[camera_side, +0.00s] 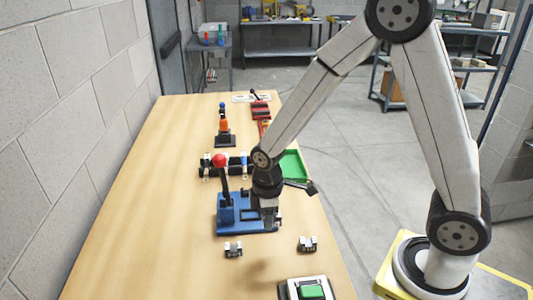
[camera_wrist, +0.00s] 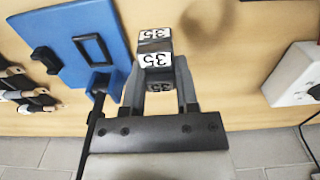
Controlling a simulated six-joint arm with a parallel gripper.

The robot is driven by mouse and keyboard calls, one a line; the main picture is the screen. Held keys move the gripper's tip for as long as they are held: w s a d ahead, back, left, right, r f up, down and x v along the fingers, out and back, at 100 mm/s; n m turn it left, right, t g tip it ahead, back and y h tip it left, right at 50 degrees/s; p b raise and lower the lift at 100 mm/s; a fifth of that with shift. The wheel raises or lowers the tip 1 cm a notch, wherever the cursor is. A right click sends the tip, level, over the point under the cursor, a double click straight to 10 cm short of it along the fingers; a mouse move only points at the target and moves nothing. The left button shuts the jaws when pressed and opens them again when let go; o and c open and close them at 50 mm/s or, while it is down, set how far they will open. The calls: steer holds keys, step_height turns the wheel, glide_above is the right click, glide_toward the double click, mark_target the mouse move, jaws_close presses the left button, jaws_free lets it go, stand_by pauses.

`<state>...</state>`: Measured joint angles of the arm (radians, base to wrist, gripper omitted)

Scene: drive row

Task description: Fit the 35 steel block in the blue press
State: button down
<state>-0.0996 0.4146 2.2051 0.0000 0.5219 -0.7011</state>
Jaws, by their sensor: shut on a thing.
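My gripper (camera_wrist: 158,72) is shut on the steel block (camera_wrist: 154,46), which has white labels reading 35. The wrist view shows a finger on either side of it. The blue press (camera_wrist: 72,38) has a black-rimmed rectangular pocket (camera_wrist: 94,50) and lies left of the held block in that view. In the side view the blue press (camera_side: 234,228) stands on the table with a red-knobbed lever (camera_side: 220,161). My gripper (camera_side: 268,208) points down at the press's right end there and hides part of it. The block is hard to make out in that view.
Two small metal pieces (camera_side: 233,249) (camera_side: 308,244) lie in front of the press. A green-button box (camera_side: 311,291) is at the near edge. Behind are black clamps (camera_side: 238,166), a green tray (camera_side: 293,165), an orange-topped device (camera_side: 224,128) and a red device (camera_side: 261,112). The table's left side is clear.

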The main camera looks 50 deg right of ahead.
steer(key=shift+w, duration=0.1)
glide_toward(247, 215)
steer(key=shift+s+a, duration=0.6)
steer(key=shift+s, duration=0.3)
steer(key=shift+w+d+f, duration=0.1)
steer(key=shift+w+d, duration=0.4)
steer(key=shift+w, duration=0.4)
steer(key=shift+f, duration=0.15)
steer(key=shift+f, duration=2.8)
steer(key=shift+f, duration=0.3)
steer(key=shift+c, duration=1.4)
jaws_free()
